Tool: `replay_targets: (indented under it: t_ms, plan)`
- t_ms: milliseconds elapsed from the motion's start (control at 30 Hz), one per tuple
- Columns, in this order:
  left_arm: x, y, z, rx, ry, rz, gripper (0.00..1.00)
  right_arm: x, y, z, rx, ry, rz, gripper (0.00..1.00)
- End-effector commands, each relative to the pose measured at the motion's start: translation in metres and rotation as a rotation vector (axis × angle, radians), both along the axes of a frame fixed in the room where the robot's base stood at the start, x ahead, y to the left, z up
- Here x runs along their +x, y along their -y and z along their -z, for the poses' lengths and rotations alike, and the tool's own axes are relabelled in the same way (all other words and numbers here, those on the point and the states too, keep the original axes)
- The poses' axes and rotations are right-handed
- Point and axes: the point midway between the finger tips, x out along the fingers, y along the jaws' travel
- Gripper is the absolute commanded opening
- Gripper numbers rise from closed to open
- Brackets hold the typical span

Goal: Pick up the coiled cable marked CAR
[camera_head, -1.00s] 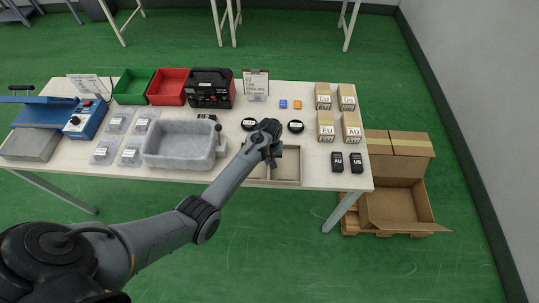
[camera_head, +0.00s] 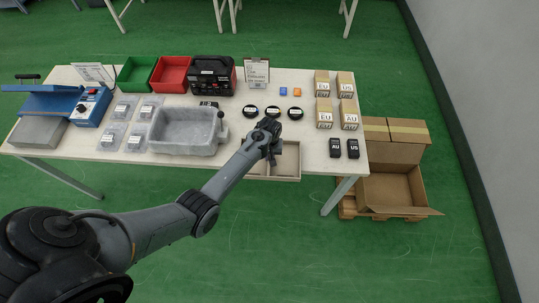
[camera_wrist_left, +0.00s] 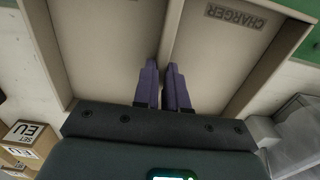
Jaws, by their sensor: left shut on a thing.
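Three black coiled cables with pale labels lie in a row on the table in the head view: a left one (camera_head: 250,111), a middle one (camera_head: 272,111) and a right one (camera_head: 295,113). Their labels are too small to read, so I cannot tell which is marked CAR. My left gripper (camera_head: 272,157) is over the divided tray (camera_head: 298,162), in front of the coils. In the left wrist view my left gripper (camera_wrist_left: 164,80) is shut on the tray's middle divider (camera_wrist_left: 172,32), with a finger on each side. No cable shows between the fingers.
A grey bin (camera_head: 187,148) stands left of my arm. EU and AU boxes (camera_head: 324,118) and two black adapters (camera_head: 353,149) are at the right. Red (camera_head: 172,90) and green bins and a black power unit (camera_head: 213,76) stand behind. One tray compartment is marked CHARGER (camera_wrist_left: 236,17).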

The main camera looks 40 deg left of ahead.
Motion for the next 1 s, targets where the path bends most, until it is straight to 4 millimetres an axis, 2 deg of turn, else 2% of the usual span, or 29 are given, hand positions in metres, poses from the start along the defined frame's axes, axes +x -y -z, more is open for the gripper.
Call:
replay_targets:
  t_ms: [33,200,500,633,767,1000]
  plan:
    - [0.000,0.000,0.000,0.000,0.000,0.000,0.15,0.000,0.000,0.000,0.001,0.000,0.001,0.43]
    - [0.000,0.000,0.000,0.000,0.000,0.000,0.41,0.000,-0.001,0.000,0.005,0.000,0.004,0.43]
    - [0.000,0.000,-0.001,0.000,0.000,0.000,0.42,0.000,-0.002,0.000,0.009,0.000,0.005,0.43]
    - [0.001,0.000,-0.008,0.000,0.002,0.000,0.42,0.000,-0.002,-0.002,0.008,0.000,0.006,0.43]
    - [0.001,0.000,-0.025,0.000,0.004,0.000,0.42,0.000,-0.002,-0.006,0.008,0.000,0.005,0.43]
    - [0.001,0.000,-0.066,0.001,0.003,0.000,0.42,0.000,0.000,-0.012,0.001,-0.001,0.000,0.43]
